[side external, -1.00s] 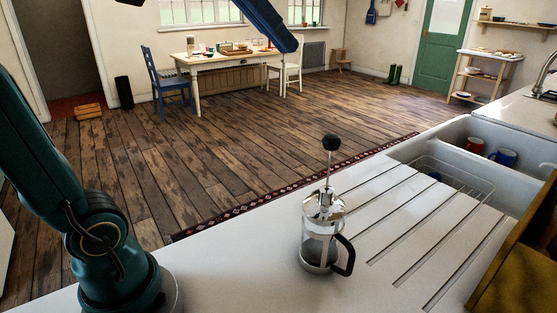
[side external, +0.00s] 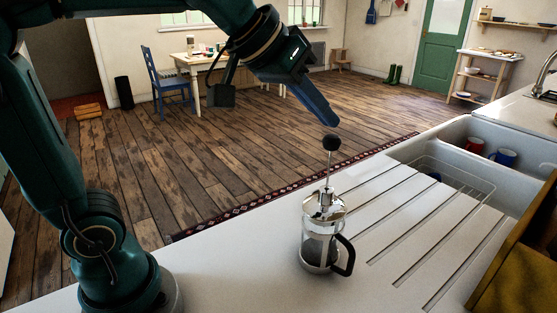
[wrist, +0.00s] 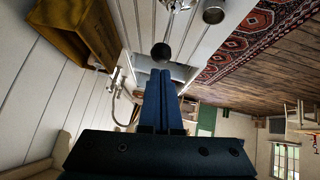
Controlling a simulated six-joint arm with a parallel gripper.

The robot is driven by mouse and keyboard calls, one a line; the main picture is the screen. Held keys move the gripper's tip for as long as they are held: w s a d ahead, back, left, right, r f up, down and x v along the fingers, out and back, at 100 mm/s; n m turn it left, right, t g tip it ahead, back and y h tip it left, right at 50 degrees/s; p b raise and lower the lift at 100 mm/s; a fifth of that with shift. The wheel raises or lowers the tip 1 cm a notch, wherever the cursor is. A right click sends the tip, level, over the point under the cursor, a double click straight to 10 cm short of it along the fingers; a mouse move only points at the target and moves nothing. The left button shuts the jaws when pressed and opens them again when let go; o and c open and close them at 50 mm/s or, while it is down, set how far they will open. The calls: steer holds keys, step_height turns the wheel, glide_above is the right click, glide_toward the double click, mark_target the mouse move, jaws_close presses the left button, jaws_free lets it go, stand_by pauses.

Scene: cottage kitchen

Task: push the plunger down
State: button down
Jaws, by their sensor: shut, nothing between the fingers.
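The French press (side external: 318,245) stands upright on the white worktop, with a glass body, chrome lid and dark handle on its right. Its plunger is raised: a thin rod rises well above the lid to a round black knob (side external: 331,143). My gripper (side external: 331,121) has its blue fingers together and empty, tips just above the knob in the side view; I cannot tell whether they touch. In the wrist view the knob (wrist: 161,52) shows just beyond the shut fingertips (wrist: 160,74), with the rod and some chrome behind it.
The worktop (side external: 240,275) is bare left of the press, with drainer grooves on its right. A sink (side external: 455,165) with a wire rack and mugs (side external: 505,157) lies beyond. A wooden rack (side external: 520,265) stands at the right edge.

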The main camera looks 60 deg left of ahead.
steer(key=shift+f, duration=0.35)
steer(key=shift+f, duration=0.15)
step_height(320, 180, down, 7)
steer(key=shift+f, duration=0.2)
stand_by(0.3)
steer(key=shift+s, duration=0.1)
steer(key=shift+r, duration=0.45)
steer(key=w+r+v, duration=0.1)
steer(key=w+v, duration=0.1)
steer(key=v, duration=1)
steer(key=shift+a+r, duration=0.25)
steer(key=shift+r, duration=0.2)
